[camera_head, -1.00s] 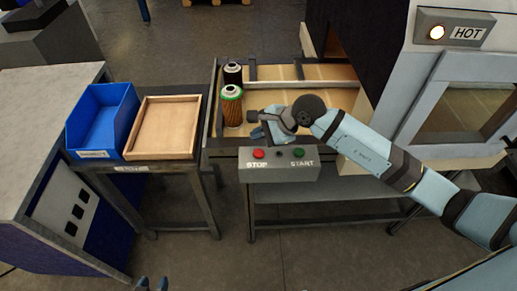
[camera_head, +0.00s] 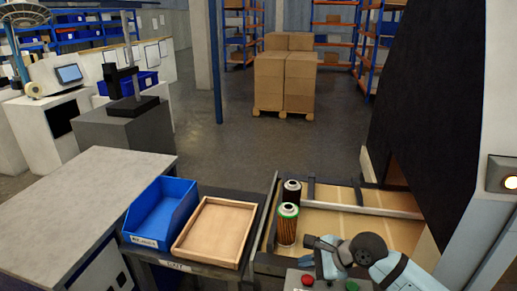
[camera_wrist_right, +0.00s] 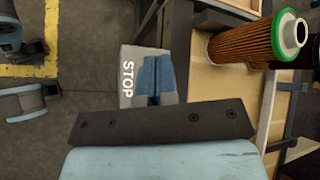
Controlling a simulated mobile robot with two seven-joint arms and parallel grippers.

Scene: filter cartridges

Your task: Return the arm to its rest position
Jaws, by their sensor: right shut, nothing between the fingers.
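My right arm comes in from the lower right of the head view. Its gripper (camera_head: 321,262) is above the control box, just right of the cartridges. In the right wrist view the fingers (camera_wrist_right: 155,78) are together and empty, over the box by the word STOP. A brown pleated cartridge with a green ring (camera_head: 287,226) stands upright on the conveyor. It also shows at the upper right of the wrist view (camera_wrist_right: 245,42). A dark cartridge (camera_head: 291,191) stands behind it. My left gripper is not identifiable in either view.
The control box (camera_head: 300,287) has a red and a green button. A blue bin (camera_head: 160,213) and an empty wooden tray (camera_head: 214,231) sit on a stand at left. The machine (camera_head: 440,130) rises at right. The conveyor (camera_head: 330,226) has bare bed right of the cartridges.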

